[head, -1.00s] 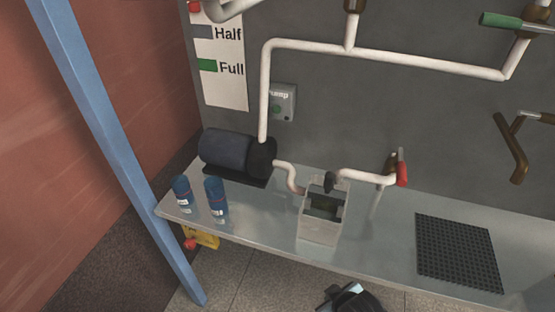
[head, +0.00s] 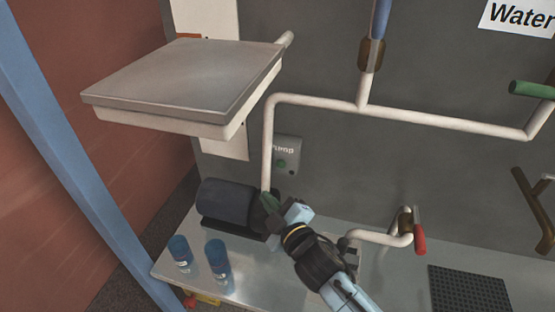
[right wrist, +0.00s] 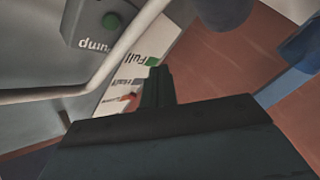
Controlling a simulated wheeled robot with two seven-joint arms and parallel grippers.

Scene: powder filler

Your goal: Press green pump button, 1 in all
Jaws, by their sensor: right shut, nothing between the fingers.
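The green pump button (head: 281,163) sits on a grey box (head: 290,148) labelled "Pump" on the dark back wall. It also shows in the right wrist view (right wrist: 111,20), upside down at the upper left. My right gripper (head: 268,203) is shut and empty in front of the dark cylindrical pump motor (head: 226,202). It appears below and slightly left of the button in the head view, with a visible gap. In the right wrist view its closed fingers (right wrist: 157,85) point up, to the right of the button. My left gripper is not in view.
A white pipe (head: 267,150) runs vertically just left of the pump box. A flat grey plate (head: 190,75) juts out at the upper left. Two blue bottles (head: 217,260) stand on the table. A red-handled valve (head: 418,232) is to the right.

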